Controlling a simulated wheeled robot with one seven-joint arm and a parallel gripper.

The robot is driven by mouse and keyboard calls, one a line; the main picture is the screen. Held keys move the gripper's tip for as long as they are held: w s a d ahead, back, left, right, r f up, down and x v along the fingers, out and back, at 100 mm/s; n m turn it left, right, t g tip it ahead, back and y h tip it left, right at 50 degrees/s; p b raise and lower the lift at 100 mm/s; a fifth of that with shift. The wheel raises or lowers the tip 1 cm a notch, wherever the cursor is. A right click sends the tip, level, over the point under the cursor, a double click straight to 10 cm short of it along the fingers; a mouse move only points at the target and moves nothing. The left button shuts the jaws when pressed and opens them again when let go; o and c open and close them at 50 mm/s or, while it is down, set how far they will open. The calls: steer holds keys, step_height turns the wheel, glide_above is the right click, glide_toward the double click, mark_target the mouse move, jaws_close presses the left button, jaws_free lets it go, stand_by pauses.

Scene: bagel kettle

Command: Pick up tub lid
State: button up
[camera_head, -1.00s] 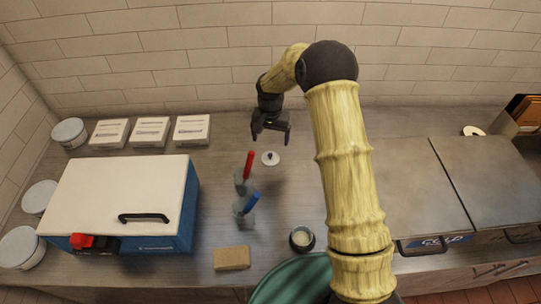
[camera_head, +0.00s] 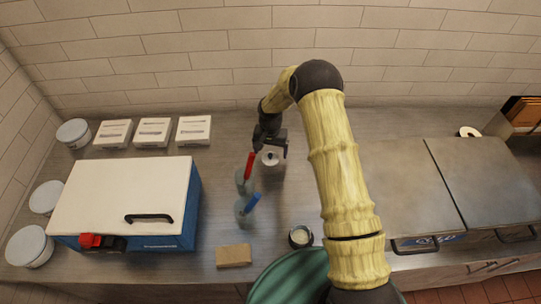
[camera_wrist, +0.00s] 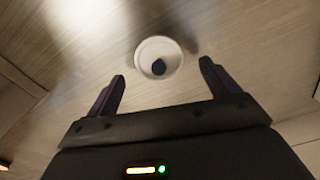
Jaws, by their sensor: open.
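The tub lid (camera_head: 270,159) is a small white disc with a dark knob, lying flat on the steel counter right of the spray bottles. In the wrist view the tub lid (camera_wrist: 159,57) shows just beyond the fingertips, roughly centred between them. My gripper (camera_head: 270,148) is above and beside the lid, partly over its far edge in the head view. In the wrist view my gripper (camera_wrist: 162,72) has its two fingers wide apart with nothing between them. I see no contact with the lid.
Two spray bottles, one with a red top (camera_head: 250,166) and one with a blue top (camera_head: 251,203), stand close left of the lid. A blue-and-white box (camera_head: 120,200) is farther left. A small open tub (camera_head: 300,237) and a sponge (camera_head: 234,255) are nearer the front.

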steer(key=shift+f, duration=1.05)
steer(key=shift+c, duration=0.2)
steer(key=c, duration=1)
